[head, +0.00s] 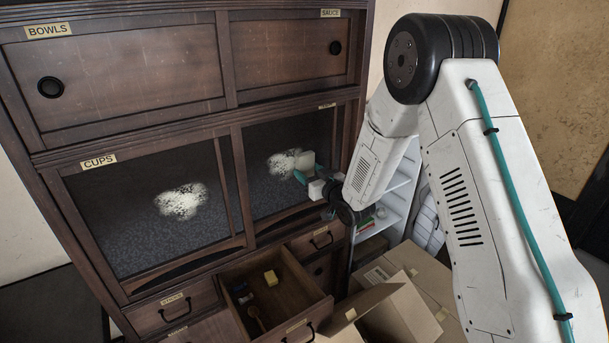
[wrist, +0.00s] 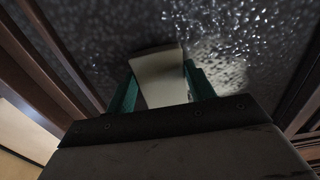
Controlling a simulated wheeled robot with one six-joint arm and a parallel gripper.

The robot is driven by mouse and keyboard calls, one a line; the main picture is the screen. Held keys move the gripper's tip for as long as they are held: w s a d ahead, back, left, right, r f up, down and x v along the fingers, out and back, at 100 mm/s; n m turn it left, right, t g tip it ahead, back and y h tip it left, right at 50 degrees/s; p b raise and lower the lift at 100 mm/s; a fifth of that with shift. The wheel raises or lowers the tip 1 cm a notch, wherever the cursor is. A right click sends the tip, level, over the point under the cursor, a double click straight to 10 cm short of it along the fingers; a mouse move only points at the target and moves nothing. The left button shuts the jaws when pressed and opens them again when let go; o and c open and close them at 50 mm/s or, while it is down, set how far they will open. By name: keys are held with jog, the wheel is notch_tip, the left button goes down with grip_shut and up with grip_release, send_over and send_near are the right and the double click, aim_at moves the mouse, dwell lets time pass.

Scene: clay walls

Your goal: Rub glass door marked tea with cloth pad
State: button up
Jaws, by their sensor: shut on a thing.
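The right glass door (head: 262,182) is in the dark wooden cabinet, right of the door labelled CUPS. Its own label at the top right is too small to read surely. A white smudge (head: 283,163) lies on its glass, and a whitish patch shows in the wrist view (wrist: 220,70). My gripper (head: 301,176) is at this door, its teal fingers shut on a pale cloth pad (head: 305,160). In the wrist view the pad (wrist: 160,78) sits between the fingers, its far end at the speckled glass. Whether it touches the glass I cannot tell.
The CUPS glass door (head: 130,215) also bears a white smudge (head: 181,201). Below, an open drawer (head: 290,290) juts out, holding a yellow block (head: 271,278) and a wooden utensil (head: 257,318). Open cardboard boxes (head: 395,305) stand at the lower right, near a white shelf (head: 398,190).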

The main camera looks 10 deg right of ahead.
aim_at(268, 171)
jog(key=shift+r, duration=0.1)
jog(key=shift+s+a, duration=0.3)
jog(key=shift+a, duration=0.3)
jog(key=shift+s+a, duration=0.25)
jog(key=shift+a, duration=0.4)
jog(key=shift+s+a, duration=0.3)
jog(key=shift+a, duration=0.3)
